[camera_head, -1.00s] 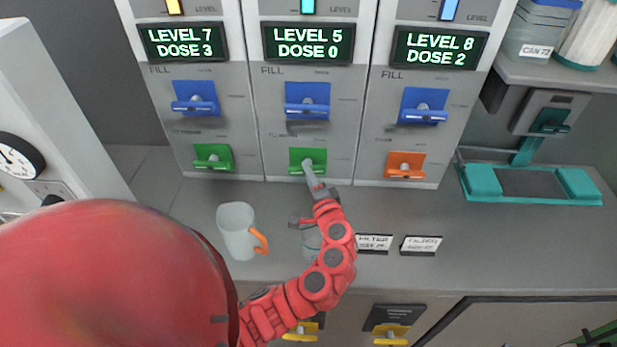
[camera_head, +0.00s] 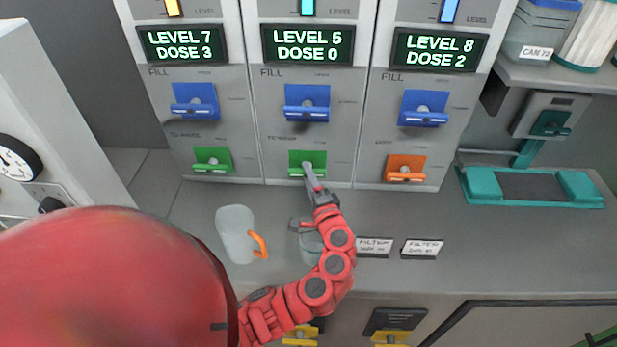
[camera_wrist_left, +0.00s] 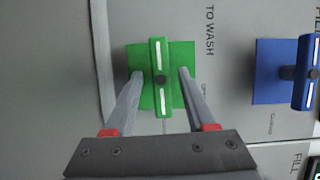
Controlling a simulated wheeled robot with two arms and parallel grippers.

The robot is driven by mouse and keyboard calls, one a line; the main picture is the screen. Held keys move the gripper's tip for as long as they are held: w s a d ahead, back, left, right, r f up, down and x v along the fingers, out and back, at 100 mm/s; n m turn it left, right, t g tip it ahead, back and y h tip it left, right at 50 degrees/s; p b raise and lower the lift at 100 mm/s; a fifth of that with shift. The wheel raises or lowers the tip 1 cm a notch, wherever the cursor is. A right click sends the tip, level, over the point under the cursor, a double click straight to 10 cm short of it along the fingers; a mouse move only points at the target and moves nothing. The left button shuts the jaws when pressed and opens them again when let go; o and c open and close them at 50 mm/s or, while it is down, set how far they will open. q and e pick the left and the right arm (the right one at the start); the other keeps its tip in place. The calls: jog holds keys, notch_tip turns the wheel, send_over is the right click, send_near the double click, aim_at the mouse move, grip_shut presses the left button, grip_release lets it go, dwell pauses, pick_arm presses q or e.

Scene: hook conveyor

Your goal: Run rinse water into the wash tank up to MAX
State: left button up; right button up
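The middle dispenser (camera_head: 345,120) has a display (camera_head: 308,45) reading LEVEL 5, DOSE 0. Below it are a blue FILL lever (camera_head: 307,97) and a green lever (camera_head: 308,157). In the left wrist view, the green lever's handle (camera_wrist_left: 161,55) stands on a green plate marked TO WASH. My left gripper (camera_wrist_left: 160,72) is open, with one finger on each side of this handle and gaps visible between. In the head view, my left gripper (camera_head: 312,178) reaches up to the green lever and partly covers it. My right gripper is not in view. I cannot make out the wash tank.
The left dispenser display (camera_head: 182,45) reads LEVEL 7, DOSE 3; the right display (camera_head: 436,49) reads LEVEL 8, DOSE 2. A translucent cup (camera_head: 236,234) with an orange handle stands left of my arm. Filter labels (camera_head: 422,248) and a teal-ended stand (camera_head: 530,187) are to the right.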

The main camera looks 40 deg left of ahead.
pick_arm(q)
jog(key=s+d+r, duration=0.2)
jog(key=s+d, duration=0.2)
jog(key=s, duration=0.3)
jog(key=s+d+r, duration=0.3)
jog(key=s+d, duration=0.1)
jog(key=s, duration=0.2)
jog(key=shift+s+d, duration=0.2)
jog(key=shift+s, duration=0.15)
dwell(1.5)
